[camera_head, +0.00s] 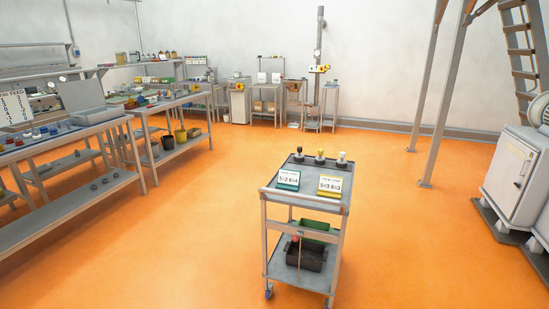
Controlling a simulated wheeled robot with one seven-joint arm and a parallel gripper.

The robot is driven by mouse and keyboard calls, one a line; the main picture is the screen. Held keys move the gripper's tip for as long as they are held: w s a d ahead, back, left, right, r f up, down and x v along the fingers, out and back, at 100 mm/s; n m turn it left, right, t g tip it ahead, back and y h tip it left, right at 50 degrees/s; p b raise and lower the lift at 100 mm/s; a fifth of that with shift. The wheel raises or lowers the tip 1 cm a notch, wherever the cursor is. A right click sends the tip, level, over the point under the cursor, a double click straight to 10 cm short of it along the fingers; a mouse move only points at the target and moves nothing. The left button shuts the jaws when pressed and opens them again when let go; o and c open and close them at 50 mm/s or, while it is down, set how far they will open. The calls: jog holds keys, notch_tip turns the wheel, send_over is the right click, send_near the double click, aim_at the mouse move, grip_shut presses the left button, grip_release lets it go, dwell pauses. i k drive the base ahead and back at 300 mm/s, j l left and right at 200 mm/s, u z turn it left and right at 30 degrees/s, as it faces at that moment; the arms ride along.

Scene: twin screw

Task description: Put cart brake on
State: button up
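The cart (309,204) stands alone on the orange floor, right of the middle in the camera_head view. It is grey, with a top tray and a lower shelf (283,267). A small caster with blue on it (268,292) shows at its front left leg; another caster is partly seen at the bottom edge. My gripper is not in view.
A green bin (316,232) and dark bin (310,256) sit below. Workbenches (65,137) line the left; a white cabinet (512,167) stands right. Floor around the cart is clear.

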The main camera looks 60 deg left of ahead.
aim_at(295, 238)
jog(key=u, duration=1.9)
